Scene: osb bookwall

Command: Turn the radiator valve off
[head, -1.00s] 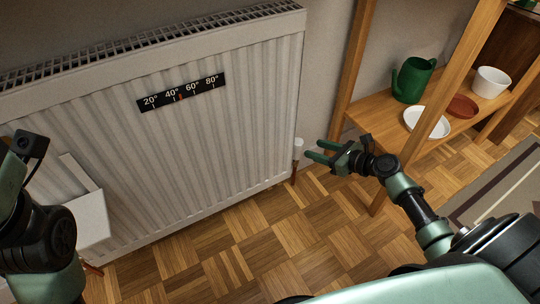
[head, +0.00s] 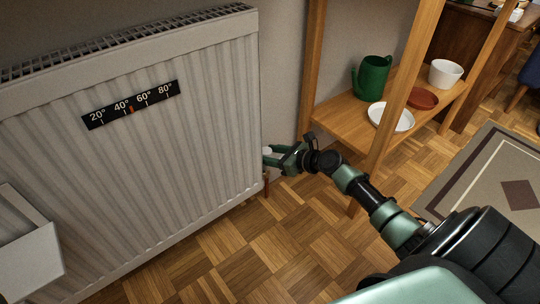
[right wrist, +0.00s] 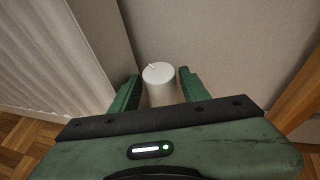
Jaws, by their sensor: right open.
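The white radiator (head: 170,140) stands against the wall, with a black temperature strip (head: 131,106) on its front. The white valve knob (right wrist: 160,74) is at the radiator's right side, low down. In the right wrist view it stands between the two green fingers of my right gripper (right wrist: 160,88), which are open with a gap on each side. In the head view the right gripper (head: 275,158) is at the radiator's right edge, and the knob (head: 267,151) is partly covered by it. My left gripper is out of view.
A white box-like tray (head: 30,262) hangs on the radiator's left. Parquet floor in front is clear.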

